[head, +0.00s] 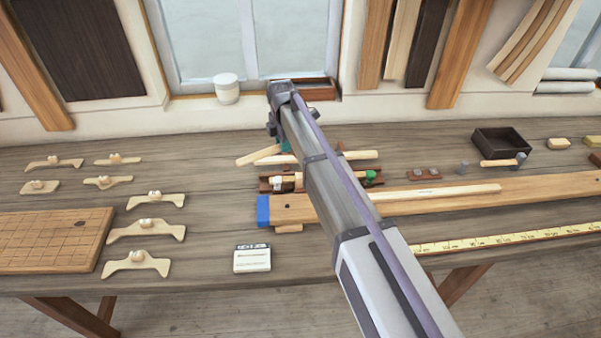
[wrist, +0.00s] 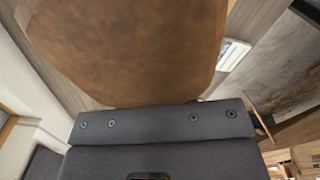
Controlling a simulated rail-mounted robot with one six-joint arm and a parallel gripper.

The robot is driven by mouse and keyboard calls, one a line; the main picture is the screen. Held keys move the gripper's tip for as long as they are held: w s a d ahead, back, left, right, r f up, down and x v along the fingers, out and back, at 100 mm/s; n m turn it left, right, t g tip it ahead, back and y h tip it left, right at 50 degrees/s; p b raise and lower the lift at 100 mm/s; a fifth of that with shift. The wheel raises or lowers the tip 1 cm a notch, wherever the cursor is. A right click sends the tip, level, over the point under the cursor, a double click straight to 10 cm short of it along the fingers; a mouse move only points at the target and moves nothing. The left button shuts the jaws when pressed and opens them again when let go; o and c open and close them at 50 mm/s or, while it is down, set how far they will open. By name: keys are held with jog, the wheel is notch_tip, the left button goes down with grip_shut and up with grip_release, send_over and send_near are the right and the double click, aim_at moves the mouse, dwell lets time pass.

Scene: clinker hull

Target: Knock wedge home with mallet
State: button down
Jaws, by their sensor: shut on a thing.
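My gripper (wrist: 160,122) shows in the wrist view as a dark grey body with screws. It is shut on a large rounded brown thing (wrist: 130,45), likely the mallet, which fills the upper part of that view. In the head view my arm reaches over the bench and hides the gripper and most of what it holds. I cannot make out the wedge for sure.
A long plank (head: 540,188) with a blue end block (head: 263,211) lies along the bench. Behind it is a brown tool rack (head: 266,187). A small hammer (head: 499,162) and dark box (head: 502,141) are at right. Pale clamps (head: 145,231) and a gridded board (head: 50,240) are at left.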

jog(key=shift+s+r, duration=0.1)
jog(key=shift+r, duration=0.2)
notch_tip(320, 180, up, 5)
jog(key=p, duration=0.5)
jog(key=shift+d, duration=0.1)
jog(key=shift+f, duration=0.3)
